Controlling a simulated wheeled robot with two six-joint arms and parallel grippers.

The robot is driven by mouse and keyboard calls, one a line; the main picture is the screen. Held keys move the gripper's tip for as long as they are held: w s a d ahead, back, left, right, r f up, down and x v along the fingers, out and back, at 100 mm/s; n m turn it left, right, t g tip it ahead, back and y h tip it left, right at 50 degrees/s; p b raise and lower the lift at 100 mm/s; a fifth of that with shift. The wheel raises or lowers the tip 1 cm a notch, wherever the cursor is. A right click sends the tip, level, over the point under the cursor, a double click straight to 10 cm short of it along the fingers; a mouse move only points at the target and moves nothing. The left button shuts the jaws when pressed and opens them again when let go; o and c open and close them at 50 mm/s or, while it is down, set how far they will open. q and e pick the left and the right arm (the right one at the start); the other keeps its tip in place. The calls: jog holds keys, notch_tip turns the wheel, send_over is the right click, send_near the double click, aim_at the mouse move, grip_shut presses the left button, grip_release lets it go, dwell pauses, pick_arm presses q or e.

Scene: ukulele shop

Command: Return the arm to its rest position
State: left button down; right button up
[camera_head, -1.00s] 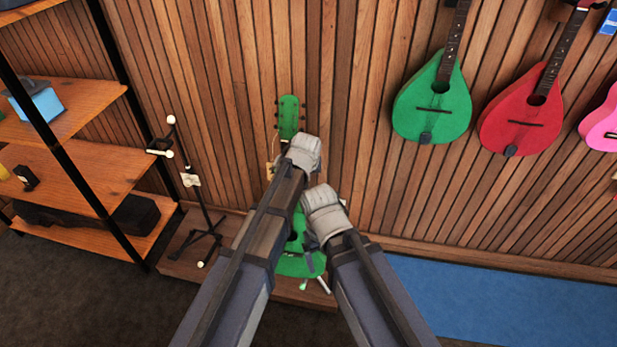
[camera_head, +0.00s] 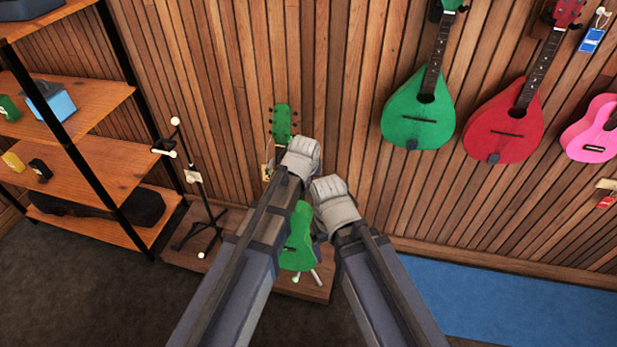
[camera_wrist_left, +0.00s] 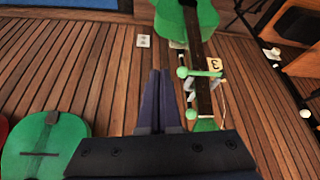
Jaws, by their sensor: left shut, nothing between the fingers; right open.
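My left gripper (camera_head: 303,150) is the higher one in the head view, just right of the headstock of a green ukulele (camera_head: 298,245). In the left wrist view its fingers (camera_wrist_left: 160,75) are together with nothing between them, beside the ukulele's neck (camera_wrist_left: 203,95) and apparently apart from it. My right gripper (camera_head: 330,186) is a little lower and to the right. It is open, though its fingers are hard to make out. The ukulele stands upright on a low wooden platform (camera_head: 317,290); my arms hide part of its neck and body.
An empty black stand (camera_head: 206,215) is left of the ukulele. A wooden shelf unit (camera_head: 100,170) stands further left. A green (camera_head: 420,115) and a red instrument (camera_head: 505,130) and a pink ukulele (camera_head: 592,128) hang on the slatted wall. A blue mat (camera_head: 490,300) lies at lower right.

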pick_arm(q)
jog(key=shift+a, duration=0.1)
jog(key=s+a+f+g, duration=0.2)
jog(key=s+a+g, duration=0.2)
jog(key=s+a, duration=1.25)
jog(key=s+d+m+g+y, duration=0.1)
jog(key=s+d+m, duration=0.2)
jog(key=s+d, duration=0.3)
jog(key=d, duration=0.5)
jog(key=shift+d+m, duration=0.3)
jog(key=shift+d, duration=0.05)
